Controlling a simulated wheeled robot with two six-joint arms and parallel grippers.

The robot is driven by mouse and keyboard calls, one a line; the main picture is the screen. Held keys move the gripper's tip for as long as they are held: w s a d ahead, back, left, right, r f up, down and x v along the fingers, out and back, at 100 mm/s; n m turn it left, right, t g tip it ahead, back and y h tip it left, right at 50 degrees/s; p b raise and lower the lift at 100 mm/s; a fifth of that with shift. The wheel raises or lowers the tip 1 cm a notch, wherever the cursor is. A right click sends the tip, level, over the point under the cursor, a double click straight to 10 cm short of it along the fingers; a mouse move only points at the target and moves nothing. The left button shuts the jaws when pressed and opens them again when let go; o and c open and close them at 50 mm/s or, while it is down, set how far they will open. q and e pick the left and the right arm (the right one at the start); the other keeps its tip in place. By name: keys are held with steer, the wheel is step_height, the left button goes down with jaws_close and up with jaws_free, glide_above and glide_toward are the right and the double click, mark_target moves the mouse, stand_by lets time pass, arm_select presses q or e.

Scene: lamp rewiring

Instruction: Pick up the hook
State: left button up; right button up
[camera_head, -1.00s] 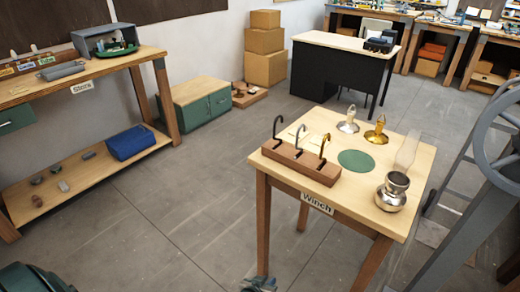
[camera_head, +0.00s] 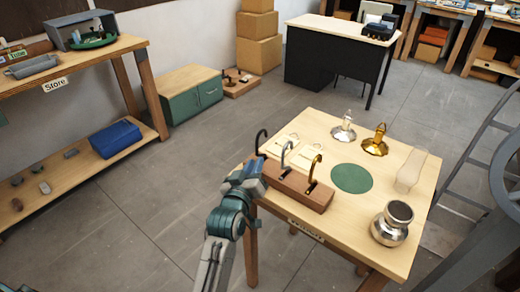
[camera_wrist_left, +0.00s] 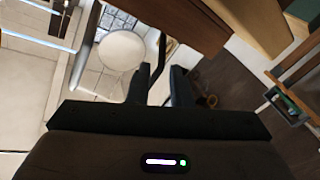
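A wooden block (camera_head: 300,192) on the labelled table holds three upright hooks. They are a black hook (camera_head: 258,140) at the left end, a silver hook (camera_head: 283,155) in the middle and a gold hook (camera_head: 315,168) at the right. My left gripper (camera_head: 250,172) is beside the block's left end, close to the black hook. In the left wrist view, the two dark fingers (camera_wrist_left: 161,85) stand apart. A dark curved rod, seemingly the black hook (camera_wrist_left: 158,48), shows just beyond the gap; contact cannot be told. My right gripper is not in view.
The table (camera_head: 410,240) also carries a green disc (camera_head: 351,178), a silver fitting (camera_head: 343,130), a gold fitting (camera_head: 376,141), a metal pot (camera_head: 392,224) and a clear glass piece (camera_head: 411,170). A grey wheel frame stands at right. Floor left of the table is open.

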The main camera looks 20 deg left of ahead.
mark_target(262, 155)
arm_select(q)
steer(key=w, duration=0.2)
steer(key=w+p, duration=0.1)
steer(key=w+f, duration=0.1)
steer(key=w, duration=0.1)
steer(key=shift+w+d+p, duration=0.2)
steer(key=shift+w+p, duration=0.1)
steer(key=shift+p, duration=0.05)
steer(key=shift+w+f, duration=0.1)
steer(key=shift+w, duration=0.35)
steer(key=shift+s, duration=0.1)
jaws_close()
